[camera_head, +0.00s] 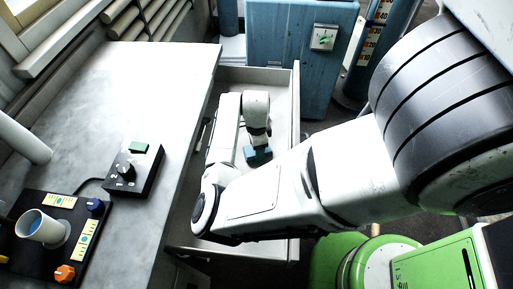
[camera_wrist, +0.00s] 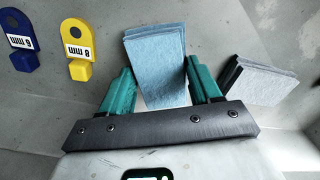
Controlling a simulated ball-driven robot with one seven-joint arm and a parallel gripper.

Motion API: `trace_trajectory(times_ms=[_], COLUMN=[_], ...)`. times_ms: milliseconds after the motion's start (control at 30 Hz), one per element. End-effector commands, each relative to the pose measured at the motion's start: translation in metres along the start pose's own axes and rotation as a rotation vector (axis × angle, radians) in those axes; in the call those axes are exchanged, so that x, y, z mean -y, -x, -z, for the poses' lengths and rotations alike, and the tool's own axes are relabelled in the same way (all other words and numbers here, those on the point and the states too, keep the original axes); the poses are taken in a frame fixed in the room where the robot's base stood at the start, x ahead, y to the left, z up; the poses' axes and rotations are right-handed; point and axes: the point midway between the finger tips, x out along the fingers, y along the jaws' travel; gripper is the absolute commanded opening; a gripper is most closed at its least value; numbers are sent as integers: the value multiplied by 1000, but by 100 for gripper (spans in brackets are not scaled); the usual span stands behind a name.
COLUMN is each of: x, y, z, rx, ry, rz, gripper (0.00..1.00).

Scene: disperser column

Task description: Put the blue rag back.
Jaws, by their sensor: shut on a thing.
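The blue rag (camera_wrist: 156,58), a folded light-blue cloth, stands between the two green fingers of my gripper (camera_wrist: 158,72) in the wrist view. My gripper is shut on it. In the head view the gripper (camera_head: 257,147) points down inside the open drawer (camera_head: 295,100), and the blue rag (camera_head: 259,156) shows at its tip, low over or on the drawer floor. I cannot tell whether the rag touches the floor.
A folded grey cloth (camera_wrist: 247,80) lies right of the gripper in the drawer. A yellow tag (camera_wrist: 77,47) and a dark blue tag (camera_wrist: 20,40) lie left. Beside the drawer is a worktop (camera_head: 150,85) with a black control box (camera_head: 134,170) and a cup (camera_head: 40,228).

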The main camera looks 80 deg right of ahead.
Motion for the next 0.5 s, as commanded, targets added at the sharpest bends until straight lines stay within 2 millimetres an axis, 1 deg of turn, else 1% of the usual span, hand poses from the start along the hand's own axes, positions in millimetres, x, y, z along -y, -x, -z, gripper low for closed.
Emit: trace_trajectory(times_ms=[33, 100, 467, 500], x=[0, 0, 0, 0], y=[-6, -10, -14, -14], z=[0, 0, 0, 0], rx=[0, 0, 1, 1], ry=[0, 0, 1, 1], rz=[-2, 0, 0, 0], gripper=[30, 30, 30, 64])
